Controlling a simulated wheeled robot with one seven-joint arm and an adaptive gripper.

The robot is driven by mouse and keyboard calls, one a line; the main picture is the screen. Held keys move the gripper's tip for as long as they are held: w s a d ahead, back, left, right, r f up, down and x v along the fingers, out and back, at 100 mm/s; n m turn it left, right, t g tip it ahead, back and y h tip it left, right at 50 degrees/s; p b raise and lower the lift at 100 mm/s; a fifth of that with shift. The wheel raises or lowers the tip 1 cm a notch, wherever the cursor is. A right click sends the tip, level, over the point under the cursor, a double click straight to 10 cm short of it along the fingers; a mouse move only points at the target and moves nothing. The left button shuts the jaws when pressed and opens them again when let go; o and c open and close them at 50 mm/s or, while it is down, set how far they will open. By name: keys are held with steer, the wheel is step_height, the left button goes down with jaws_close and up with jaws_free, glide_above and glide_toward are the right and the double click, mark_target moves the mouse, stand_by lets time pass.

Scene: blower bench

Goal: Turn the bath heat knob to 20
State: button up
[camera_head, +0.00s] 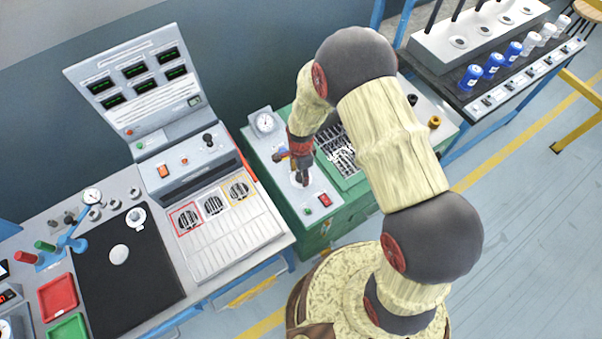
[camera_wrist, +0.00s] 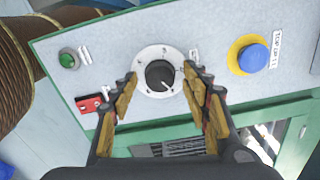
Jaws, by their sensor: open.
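The bath heat knob is most likely the black round knob (camera_wrist: 159,75) on a pale dial plate (camera_wrist: 143,55), on the grey top of the green-edged unit. A light pointer mark on the knob points toward the lower right in the wrist view. My gripper (camera_wrist: 161,80) is open, with one finger on each side of the knob. I cannot tell whether the fingers touch it. In the head view my gripper (camera_head: 301,177) is over the left part of the green unit (camera_head: 287,155), and it hides the knob there. The dial's numbers are too small to read.
Near the knob are a green button (camera_wrist: 68,59), a red switch (camera_wrist: 91,103) and a blue button on a yellow ring (camera_wrist: 252,58). A gauge (camera_head: 265,122) stands at the unit's back. A console (camera_head: 150,100) stands to the left, a bottle rack (camera_head: 515,70) to the right.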

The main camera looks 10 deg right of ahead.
steer(key=shift+f, duration=0.15)
steer(key=shift+c, duration=0.7)
steer(key=c, duration=1)
